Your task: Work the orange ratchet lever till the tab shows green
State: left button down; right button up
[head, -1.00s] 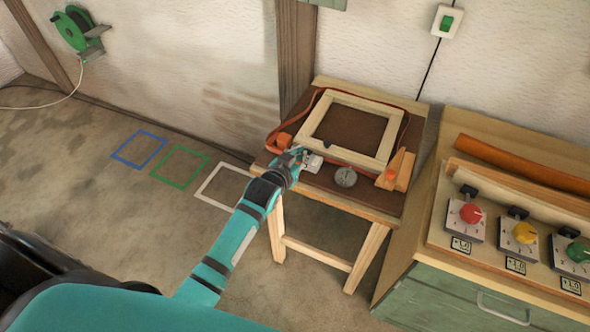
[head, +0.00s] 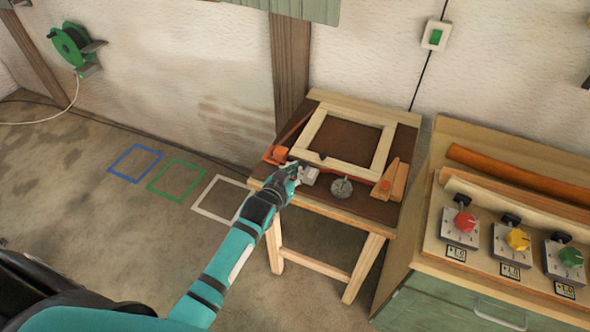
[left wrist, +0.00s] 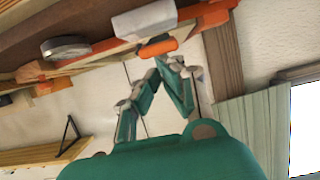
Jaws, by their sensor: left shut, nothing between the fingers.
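The orange ratchet lever (left wrist: 157,48) shows in the left wrist view, beside the pale ratchet body (left wrist: 143,20). My left gripper (left wrist: 160,65) is shut and empty, its tips close to the lever; I cannot tell whether they touch. In the head view the left gripper (head: 293,172) is at the table's front left, just left of the ratchet body (head: 310,175), and hides the lever. An orange strap (head: 345,175) runs along the front of the pale wooden frame (head: 312,128). I cannot make out the tab's colour. My right gripper is not in view.
A round gauge (head: 341,187) and an orange-and-wood corner piece (head: 385,184) are on the small table right of the ratchet. A bench with red (head: 465,222), yellow and green knobs stands at the right. Floor left of the table is clear, with coloured outlines.

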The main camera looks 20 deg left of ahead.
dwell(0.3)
pick_arm(q)
jog(key=r+p, duration=0.2)
jog(key=w+r+p, duration=0.1)
jog(key=r+p, duration=0.1)
jog(key=r, duration=0.1)
jog(key=shift+w, duration=0.15)
jog(key=b+v, duration=0.2)
jog(key=v, duration=0.7)
jog(key=shift+s+r+b, duration=0.2)
jog(key=shift+r+b, duration=0.15)
jog(key=shift+r, duration=0.05)
